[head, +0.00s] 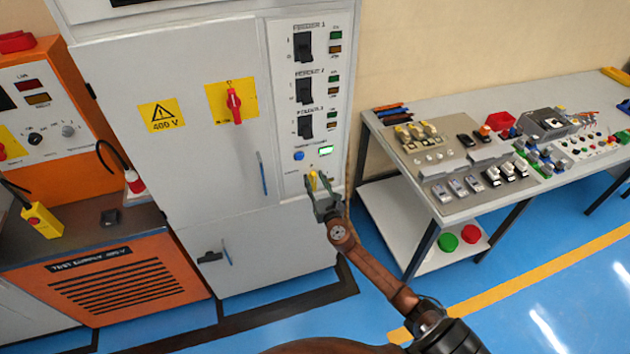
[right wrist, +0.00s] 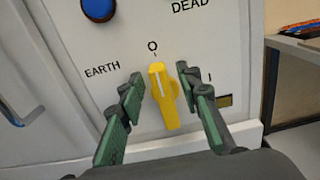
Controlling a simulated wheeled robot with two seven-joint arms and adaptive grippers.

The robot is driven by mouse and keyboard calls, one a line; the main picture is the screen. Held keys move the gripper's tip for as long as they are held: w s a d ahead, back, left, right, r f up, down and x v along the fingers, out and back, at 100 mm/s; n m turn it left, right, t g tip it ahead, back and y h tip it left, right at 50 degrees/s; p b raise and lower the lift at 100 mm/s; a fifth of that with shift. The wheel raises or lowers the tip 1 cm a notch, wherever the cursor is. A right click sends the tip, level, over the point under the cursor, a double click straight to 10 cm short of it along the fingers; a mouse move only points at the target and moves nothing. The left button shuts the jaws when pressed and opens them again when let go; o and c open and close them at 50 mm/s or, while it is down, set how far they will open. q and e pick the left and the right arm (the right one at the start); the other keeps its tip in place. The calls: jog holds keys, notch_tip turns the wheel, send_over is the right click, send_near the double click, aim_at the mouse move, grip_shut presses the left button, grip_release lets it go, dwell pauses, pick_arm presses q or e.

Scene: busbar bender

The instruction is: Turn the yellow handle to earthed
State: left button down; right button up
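The yellow handle (right wrist: 166,112) is on the white cabinet's panel, below the "O" mark. The white line on it points up, tilted slightly left, close to "O". "EARTH" is printed to its left and "I" to its right. In the head view the handle (head: 313,180) is low on the panel and partly hidden by my right gripper (head: 321,199). In the right wrist view my right gripper (right wrist: 161,80) is open, one green-padded finger on each side of the handle, with gaps visible. My left gripper is out of view.
The cabinet (head: 180,160) carries a red switch (head: 234,104) and black breakers (head: 304,90) above the handle. A green-lit display (head: 326,151) and a blue button (head: 299,156) are just above it. A table (head: 450,205) with electrical parts stands right. An orange machine (head: 130,275) stands left.

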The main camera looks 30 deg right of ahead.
grip_shut()
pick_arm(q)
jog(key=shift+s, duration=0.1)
